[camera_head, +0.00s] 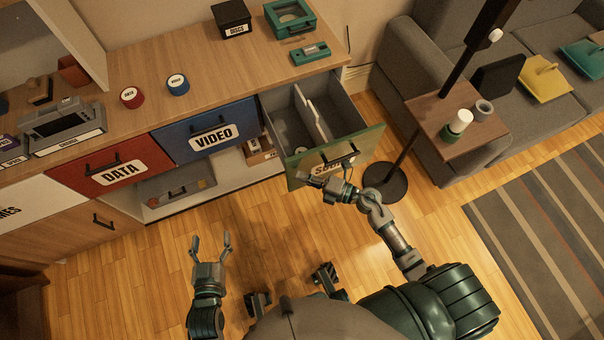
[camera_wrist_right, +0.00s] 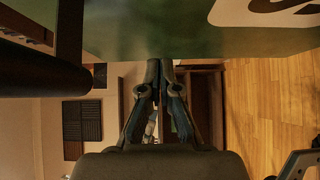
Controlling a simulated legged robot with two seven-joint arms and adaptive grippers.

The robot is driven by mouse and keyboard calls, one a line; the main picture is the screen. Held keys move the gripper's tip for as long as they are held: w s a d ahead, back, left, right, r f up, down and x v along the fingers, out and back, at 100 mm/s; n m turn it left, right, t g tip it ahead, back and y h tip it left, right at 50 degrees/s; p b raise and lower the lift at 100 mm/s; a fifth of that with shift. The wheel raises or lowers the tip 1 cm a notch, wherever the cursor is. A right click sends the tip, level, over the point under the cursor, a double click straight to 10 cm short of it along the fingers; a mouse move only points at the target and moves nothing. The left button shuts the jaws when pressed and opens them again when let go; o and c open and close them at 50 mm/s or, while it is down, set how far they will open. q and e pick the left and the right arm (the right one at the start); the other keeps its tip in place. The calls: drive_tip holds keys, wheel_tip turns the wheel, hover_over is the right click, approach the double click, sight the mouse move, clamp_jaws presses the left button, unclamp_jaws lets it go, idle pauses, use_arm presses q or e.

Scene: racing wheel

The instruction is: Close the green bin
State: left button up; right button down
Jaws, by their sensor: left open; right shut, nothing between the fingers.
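The green bin (camera_head: 362,149) is a drawer with a green front and grey inside, at the right end of the cabinet in the head view. It stands pulled out, with dividers and a small round item inside. My right gripper (camera_head: 326,182) is shut and empty at the drawer front, close to its dark handle (camera_head: 338,157) and partly over the label. Whether it touches cannot be told. In the right wrist view the shut fingers (camera_wrist_right: 158,70) point at the green front (camera_wrist_right: 150,30). My left gripper (camera_head: 225,244) is open and empty above the floor.
The blue VIDEO drawer (camera_head: 180,140) and red DATA drawer (camera_head: 78,173) are shut. A floor lamp's round base (camera_head: 385,183) stands right of the green drawer, near my right arm. A small side table (camera_head: 425,115) and sofa are further right. Wooden floor before the cabinet is clear.

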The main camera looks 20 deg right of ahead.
use_arm(q)
drive_tip(key=shift+r, duration=0.2)
use_arm(e)
drive_tip(key=shift+w, duration=0.25)
drive_tip(key=shift+w, duration=0.15)
